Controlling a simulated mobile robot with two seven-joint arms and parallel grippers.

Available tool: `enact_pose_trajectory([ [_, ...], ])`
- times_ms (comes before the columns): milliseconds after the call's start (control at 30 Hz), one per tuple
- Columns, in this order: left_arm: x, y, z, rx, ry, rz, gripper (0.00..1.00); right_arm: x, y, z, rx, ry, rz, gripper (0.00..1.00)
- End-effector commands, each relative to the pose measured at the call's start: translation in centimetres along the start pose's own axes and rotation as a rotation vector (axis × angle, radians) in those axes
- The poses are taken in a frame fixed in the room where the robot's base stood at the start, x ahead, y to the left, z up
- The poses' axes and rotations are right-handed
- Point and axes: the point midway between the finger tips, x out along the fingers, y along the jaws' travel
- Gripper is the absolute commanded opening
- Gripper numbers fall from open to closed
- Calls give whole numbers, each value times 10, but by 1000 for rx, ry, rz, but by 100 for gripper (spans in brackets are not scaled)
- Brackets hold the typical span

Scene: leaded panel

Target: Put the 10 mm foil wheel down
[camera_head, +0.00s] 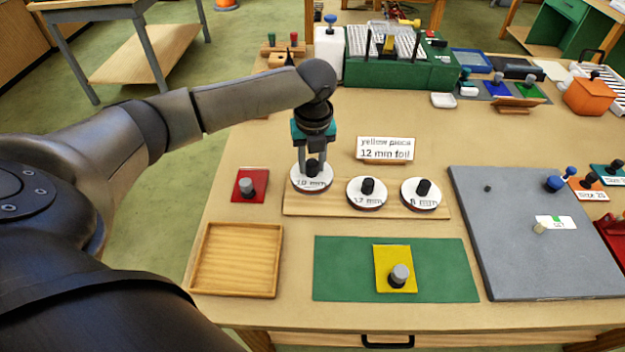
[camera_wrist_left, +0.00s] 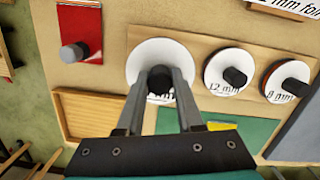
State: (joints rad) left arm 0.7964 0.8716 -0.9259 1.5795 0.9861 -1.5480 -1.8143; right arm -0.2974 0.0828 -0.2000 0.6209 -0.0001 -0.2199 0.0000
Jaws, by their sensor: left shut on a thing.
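The 10 mm foil wheel (camera_head: 311,179) is a white disc with a black knob, at the left end of a wooden board (camera_head: 407,208). My left gripper (camera_head: 312,166) points down over it and is shut on its knob. In the left wrist view the wheel (camera_wrist_left: 148,62) appears larger than the two beside it, and the fingers (camera_wrist_left: 160,80) close around the knob. I cannot tell whether the wheel touches the board. The 12 mm wheel (camera_head: 367,199) and the 8 mm wheel (camera_head: 421,200) rest on the board to its right. My right gripper does not show.
A red piece with a grey knob (camera_head: 249,190) lies left of the board. A wooden tray (camera_head: 201,262) and a green mat (camera_head: 337,281) with a yellow piece (camera_head: 390,284) are in front. A sign (camera_head: 386,149) stands behind. A grey board (camera_head: 510,272) lies right.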

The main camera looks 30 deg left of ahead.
Motion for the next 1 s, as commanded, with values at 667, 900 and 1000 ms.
enact_pose_trajectory([
  [667, 54, 0, -6, 0, -2, -2, 0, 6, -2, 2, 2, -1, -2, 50],
  [900, 57, 0, -7, 0, -1, 0, 39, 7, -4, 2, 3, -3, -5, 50],
  [1000, 57, 0, -7, 0, -1, 0, 50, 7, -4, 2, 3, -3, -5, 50],
])
